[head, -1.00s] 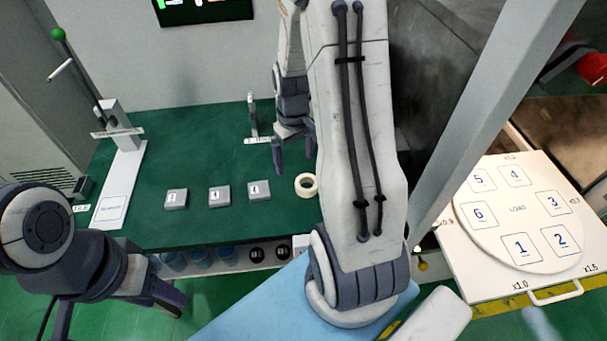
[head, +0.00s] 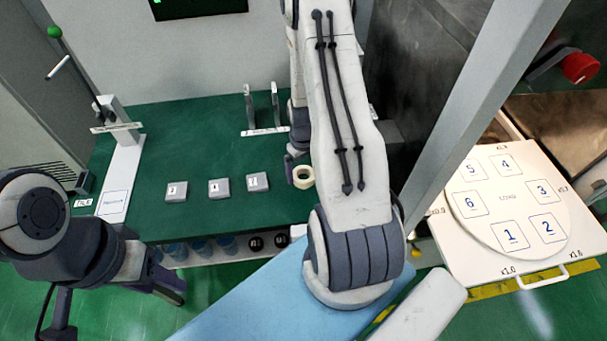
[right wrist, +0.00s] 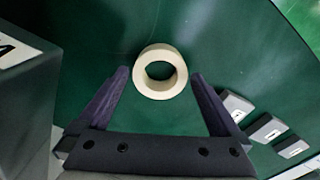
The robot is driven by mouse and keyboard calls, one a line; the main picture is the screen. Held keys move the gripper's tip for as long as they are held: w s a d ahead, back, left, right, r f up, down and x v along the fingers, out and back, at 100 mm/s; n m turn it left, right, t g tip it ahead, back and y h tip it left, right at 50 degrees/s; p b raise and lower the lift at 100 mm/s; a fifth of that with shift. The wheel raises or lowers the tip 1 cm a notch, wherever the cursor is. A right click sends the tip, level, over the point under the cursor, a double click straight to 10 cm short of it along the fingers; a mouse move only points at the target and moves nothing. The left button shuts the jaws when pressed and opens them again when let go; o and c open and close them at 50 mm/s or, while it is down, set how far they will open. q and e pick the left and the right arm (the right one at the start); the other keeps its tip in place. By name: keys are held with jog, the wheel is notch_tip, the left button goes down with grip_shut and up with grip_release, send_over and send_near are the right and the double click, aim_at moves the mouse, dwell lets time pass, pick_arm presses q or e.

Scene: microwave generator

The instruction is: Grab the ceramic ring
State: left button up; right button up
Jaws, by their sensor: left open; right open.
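The cream ceramic ring (head: 303,184) lies flat on the green table, partly beside my right arm in the head view. In the right wrist view the ring (right wrist: 160,52) sits between and just beyond the fingertips of my open right gripper (right wrist: 160,76), with a gap on each side. In the head view only a small part of the right gripper (head: 291,165) shows, close to the ring; my arm hides the rest. My left gripper (head: 168,293) is open and empty at lower left, low in front of the table edge.
Several small grey blocks (head: 219,188) lie in a row left of the ring. A bracket (head: 262,108) stands behind it. A white plate with a numbered round disc (head: 510,198) is at right, past a grey post. A lever stand (head: 122,165) is at left.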

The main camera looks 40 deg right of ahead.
jog(key=shift+f, duration=0.35)
jog(key=c, duration=1.3)
jog(key=shift+r, duration=0.2)
